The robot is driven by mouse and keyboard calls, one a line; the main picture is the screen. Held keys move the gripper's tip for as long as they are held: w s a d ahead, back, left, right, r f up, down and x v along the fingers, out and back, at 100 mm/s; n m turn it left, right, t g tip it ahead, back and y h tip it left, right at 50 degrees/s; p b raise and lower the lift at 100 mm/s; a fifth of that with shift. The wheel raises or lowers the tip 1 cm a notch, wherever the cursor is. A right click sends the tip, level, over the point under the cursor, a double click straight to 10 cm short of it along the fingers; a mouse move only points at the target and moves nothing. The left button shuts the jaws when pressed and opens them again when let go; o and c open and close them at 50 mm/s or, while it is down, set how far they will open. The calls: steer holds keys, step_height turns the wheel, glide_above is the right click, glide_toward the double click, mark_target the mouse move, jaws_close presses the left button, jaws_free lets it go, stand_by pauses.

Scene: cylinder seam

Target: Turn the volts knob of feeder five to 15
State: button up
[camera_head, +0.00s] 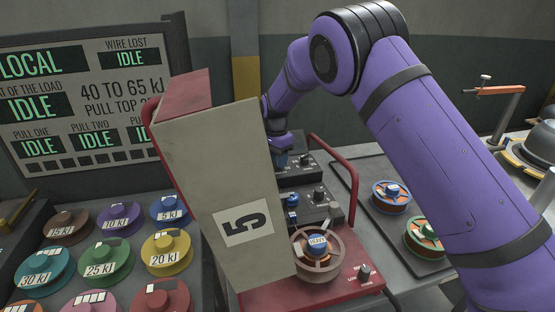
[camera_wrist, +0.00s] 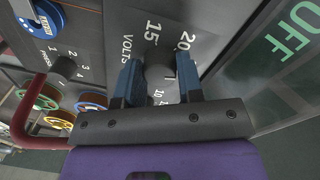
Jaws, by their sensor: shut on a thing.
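Feeder five is the machine with a beige and red cover (camera_head: 225,170) marked 5, in the middle of the head view. In the wrist view its volts knob (camera_wrist: 158,74) is a dark round knob on a grey panel, beside the word VOLTS. Numbers 15, 20 and 10 show around it. A small white mark shows near the knob's right side; I cannot tell surely which number it points to. My gripper (camera_wrist: 159,80) has its two blue fingers on either side of the knob, shut on it. In the head view my gripper (camera_head: 283,152) is partly hidden behind the cover.
A second knob (camera_wrist: 65,68) with numbers 1 to 4 sits left of the volts knob. A green OFF display (camera_wrist: 295,40) is at the right. A red rail (camera_head: 350,175) runs beside the feeder. Coloured spools (camera_head: 105,258) lie at the left, before a status board (camera_head: 85,90).

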steer(key=n, duration=0.5)
steer(key=shift+n, duration=0.3)
steer(key=n, duration=0.5)
steer(key=shift+d+t, duration=0.1)
steer(key=shift+t, duration=0.2)
steer(key=n, duration=0.5)
steer(key=shift+n, duration=0.4)
steer(key=shift+d+n, duration=0.1)
steer(key=shift+n, duration=2.2)
steer(key=o, duration=0.9)
steer(key=shift+r, duration=0.1)
